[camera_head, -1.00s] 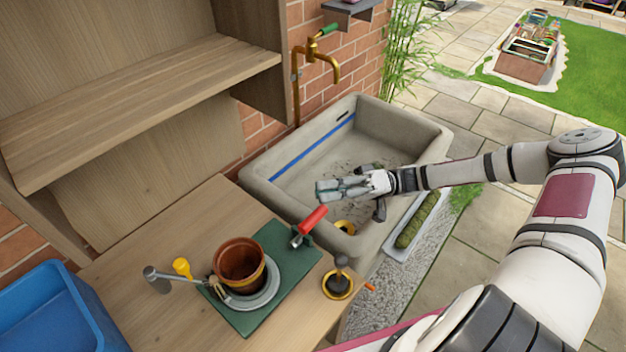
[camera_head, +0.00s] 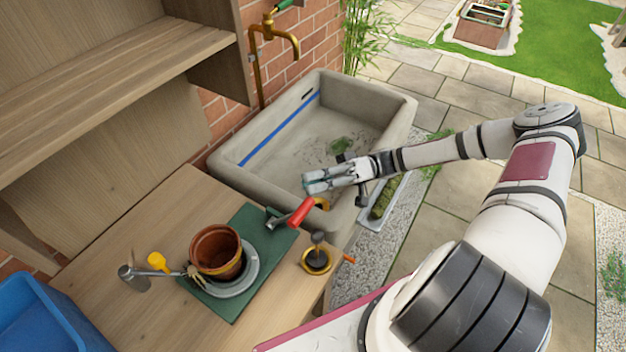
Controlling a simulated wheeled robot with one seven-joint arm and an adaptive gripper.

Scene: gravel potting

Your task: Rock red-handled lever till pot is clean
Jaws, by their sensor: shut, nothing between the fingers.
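The lever with the red handle (camera_head: 301,212) stands at the right edge of the green board (camera_head: 226,300), its handle pointing up and right toward the sink. A terracotta pot (camera_head: 217,252) sits upright on a grey round plate (camera_head: 241,284) on that board. A pale brush-like piece touches or overlaps the pot's lower left side; I cannot tell which. My gripper (camera_head: 308,182) is shut and empty. It is over the sink's near part, just above and beyond the red handle in the picture, apparently apart from it.
The stone sink (camera_head: 228,158) lies behind the board, with dark debris on its floor. A brass tap (camera_head: 272,38) rises behind it. A brass-ringed black knob (camera_head: 317,258) stands right of the board. A blue bin (camera_head: 40,318) is at lower left.

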